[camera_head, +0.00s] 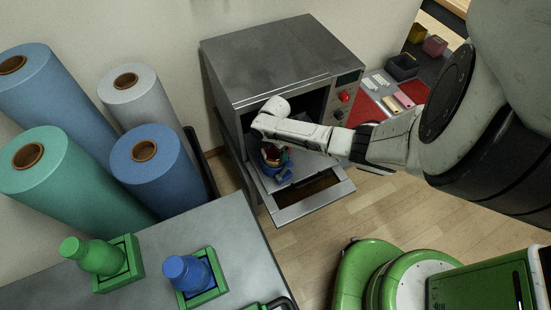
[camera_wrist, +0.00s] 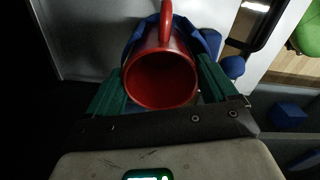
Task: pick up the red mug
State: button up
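The red mug (camera_wrist: 161,78) fills the middle of the wrist view. Its open mouth faces the camera and its handle points up in the picture. My gripper (camera_wrist: 163,70) has one green finger on each side of the mug, with no clear gap visible; I cannot tell whether they press on it. Blue parts (camera_wrist: 212,42) show around the mug's far side. In the head view my gripper (camera_head: 275,152) is at the opening of the grey press (camera_head: 285,60), mostly covering the mug, with a blue piece (camera_head: 284,177) below it.
The press door (camera_head: 313,205) hangs open below the arm. Large blue, teal and grey rolls (camera_head: 155,165) stand at the left. A grey table (camera_head: 235,225) in front holds a green bottle (camera_head: 93,256) and a blue bottle (camera_head: 187,272).

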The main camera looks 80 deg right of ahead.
jog(key=shift+a, duration=0.1)
jog(key=c, duration=1.2)
jog(key=shift+o, duration=0.2)
